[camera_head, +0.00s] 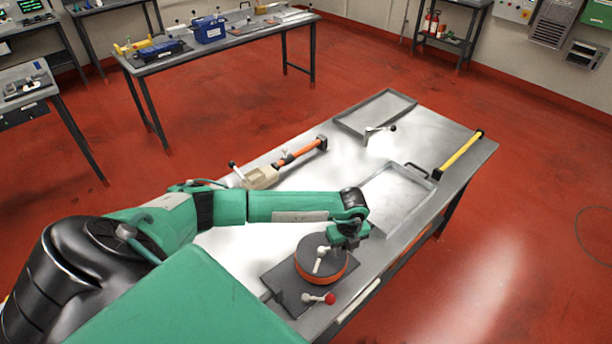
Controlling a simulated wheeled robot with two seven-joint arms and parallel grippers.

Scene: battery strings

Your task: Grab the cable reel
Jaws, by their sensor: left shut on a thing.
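The cable reel (308,262), a round dark disc with an orange rim and a pale handle on top, lies on a dark flat plate (285,290) at the near end of the metal table. My left arm reaches over the table from the left. My left gripper (343,250) points down at the far right edge of the reel and is shut on it. The fingertips are small and partly hidden by the wrist. My right gripper is not in view.
A red-knobbed lever (328,298) stands at the plate's near edge. An empty shallow tray (402,208) lies just beyond the reel, with another tray (350,126) farther back. An orange-handled tool (300,152) and a yellow bar (460,152) lie along opposite edges.

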